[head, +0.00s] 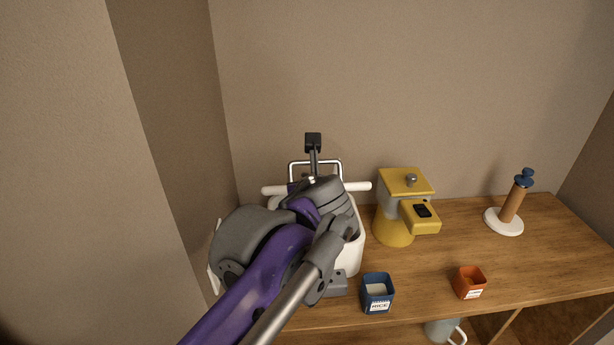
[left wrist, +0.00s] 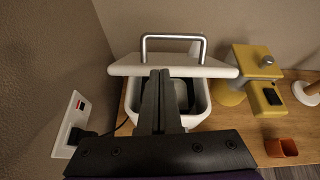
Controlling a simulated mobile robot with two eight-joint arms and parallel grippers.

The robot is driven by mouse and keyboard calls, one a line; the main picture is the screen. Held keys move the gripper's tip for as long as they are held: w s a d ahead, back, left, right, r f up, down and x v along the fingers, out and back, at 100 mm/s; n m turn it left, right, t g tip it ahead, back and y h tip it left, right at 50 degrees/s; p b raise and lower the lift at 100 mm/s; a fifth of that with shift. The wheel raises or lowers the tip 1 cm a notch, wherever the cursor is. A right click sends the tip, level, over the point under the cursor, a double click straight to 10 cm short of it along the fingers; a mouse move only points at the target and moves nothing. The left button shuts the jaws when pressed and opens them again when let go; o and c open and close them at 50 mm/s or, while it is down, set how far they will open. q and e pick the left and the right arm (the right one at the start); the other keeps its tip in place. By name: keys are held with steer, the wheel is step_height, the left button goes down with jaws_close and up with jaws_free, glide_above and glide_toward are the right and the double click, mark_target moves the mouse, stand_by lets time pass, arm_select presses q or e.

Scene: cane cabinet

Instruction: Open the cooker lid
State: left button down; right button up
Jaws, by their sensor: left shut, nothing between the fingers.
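The white cooker (head: 351,255) stands at the left end of the wooden top, largely hidden by my left arm in the head view. The left wrist view looks into its open body (left wrist: 201,103), with a dark inside. Its white lid (left wrist: 216,69) is raised at the back, with a metal loop handle (left wrist: 173,37) above; lid ends and the handle (head: 315,163) show past my arm in the head view. My left gripper (left wrist: 160,73) is shut and empty, over the opening, its tips overlapping the lid's lower edge in view. I cannot tell whether they touch.
A yellow blender-like machine (head: 394,229) stands right of the cooker. A blue rice box (head: 377,305), an orange box (head: 468,283) and a paper-towel-like holder (head: 511,205) are further along. A wall outlet (left wrist: 71,122) with a plug is at left. A mug (head: 441,330) sits below.

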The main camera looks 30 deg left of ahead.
arm_select(q)
steer(key=shift+m, duration=0.7)
steer(key=x, duration=0.3)
steer(key=r+x, duration=0.1)
steer(key=x, duration=0.6)
steer(key=shift+w+r, duration=0.15)
steer(key=shift+w, duration=0.25)
arm_select(e)
steer(key=shift+r, duration=0.1)
arm_select(q)
steer(key=shift+w+a+r+p, duration=0.2)
steer(key=shift+w+a+r, duration=0.1)
steer(key=shift+w+r, duration=0.2)
steer(key=shift+w+a+r+p, duration=0.2)
steer(key=shift+w+a+r, duration=0.05)
steer(key=shift+w+r, duration=0.25)
steer(key=w+a+r+p, duration=0.1)
steer(key=w+a+r, duration=0.3)
steer(key=w, duration=0.3)
steer(key=shift+a, duration=0.2)
arm_select(e)
steer(key=shift+w+r, duration=0.3)
steer(key=shift+r, duration=0.3)
steer(key=shift+w+r, duration=0.25)
steer(key=shift+r, duration=0.35)
